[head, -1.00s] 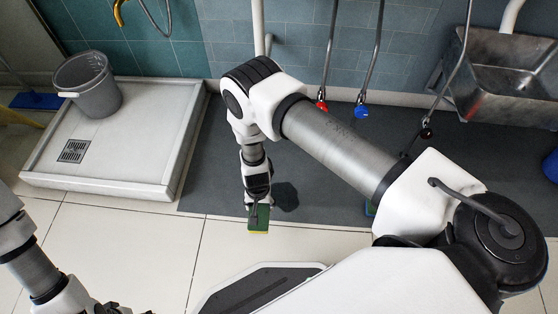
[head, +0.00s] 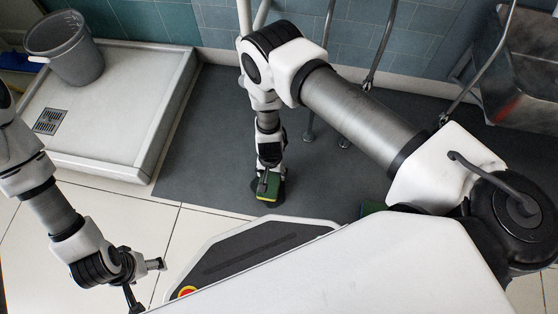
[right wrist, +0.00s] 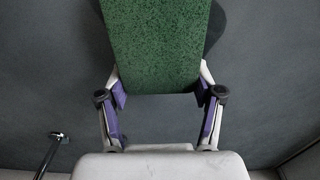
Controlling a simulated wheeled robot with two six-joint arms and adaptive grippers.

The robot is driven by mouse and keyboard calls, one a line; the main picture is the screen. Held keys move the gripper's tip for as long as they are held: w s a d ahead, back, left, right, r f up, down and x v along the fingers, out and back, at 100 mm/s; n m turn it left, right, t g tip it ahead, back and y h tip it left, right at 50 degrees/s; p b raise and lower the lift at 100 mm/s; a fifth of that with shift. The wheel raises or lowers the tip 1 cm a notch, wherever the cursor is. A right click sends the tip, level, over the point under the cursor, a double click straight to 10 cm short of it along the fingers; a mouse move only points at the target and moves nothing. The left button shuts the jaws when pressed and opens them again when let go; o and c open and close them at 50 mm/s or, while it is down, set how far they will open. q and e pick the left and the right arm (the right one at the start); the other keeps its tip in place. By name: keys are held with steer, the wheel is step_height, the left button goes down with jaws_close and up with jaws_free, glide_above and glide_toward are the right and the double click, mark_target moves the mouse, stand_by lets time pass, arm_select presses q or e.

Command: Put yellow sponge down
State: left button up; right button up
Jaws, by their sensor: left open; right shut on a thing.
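The sponge (head: 268,189) is green on its broad face with a thin yellow layer along its lower edge in the head view. My right gripper (head: 268,177) is shut on it, pointing down over the dark grey mat. In the right wrist view, the green face of the sponge (right wrist: 155,50) sits between the two fingers (right wrist: 160,95). A dark shadow lies on the mat close to it. I cannot tell whether the sponge touches the mat. My left gripper (head: 146,281) is open and empty at the lower left, over the pale tiles.
The dark mat (head: 215,140) has bare room left of the sponge. A white shower tray (head: 110,120) with a grey bucket (head: 66,50) stands left. A metal sink (head: 515,80) is at the right.

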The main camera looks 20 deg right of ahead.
step_height(320, 180, down, 2)
steer(key=shift+f, duration=0.1)
steer(key=shift+r, duration=0.35)
steer(key=shift+f, duration=0.3)
steer(key=o, duration=0.9)
steer(key=shift+r, duration=0.1)
arm_select(q)
steer(key=shift+w+d+f, duration=0.1)
steer(key=shift+d+f, duration=0.1)
steer(key=shift+f, duration=0.7)
arm_select(e)
steer(key=shift+o, duration=0.2)
steer(key=shift+r, duration=0.1)
step_height(320, 180, up, 12)
steer(key=p, duration=1.1)
steer(key=shift+r+p, duration=0.2)
steer(key=shift+p, duration=0.2)
arm_select(q)
step_height(320, 180, up, 12)
steer(key=shift+f, duration=0.15)
arm_select(e)
steer(key=shift+o, duration=0.4)
steer(key=shift+f, duration=0.15)
